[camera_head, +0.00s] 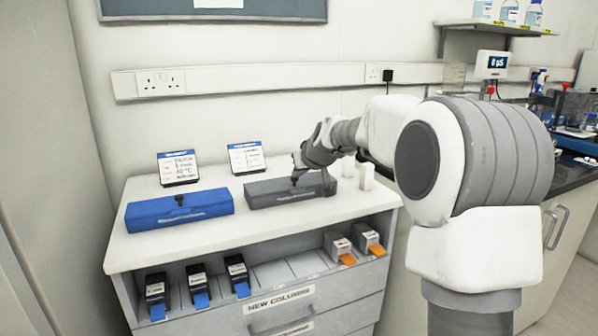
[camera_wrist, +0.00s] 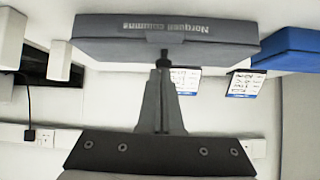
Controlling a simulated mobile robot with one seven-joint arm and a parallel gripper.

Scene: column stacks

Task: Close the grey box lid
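The grey box (camera_head: 283,193) sits on the white top of the cabinet, right of the blue box. In the head view its lid looks down or nearly down, but my gripper hides part of it and I cannot tell if it is fully closed. In the wrist view the picture is upside down and the grey box (camera_wrist: 110,40) spans the top, with lettering on its face.
The blue box (camera_head: 180,210) stands to the left, with a dark knob on top. Two label cards (camera_head: 178,167) (camera_head: 246,157) stand behind the boxes. White blocks (camera_head: 366,176) stand to the right. Several cartridges (camera_head: 197,286) sit on the shelf below. The front strip of the top is clear.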

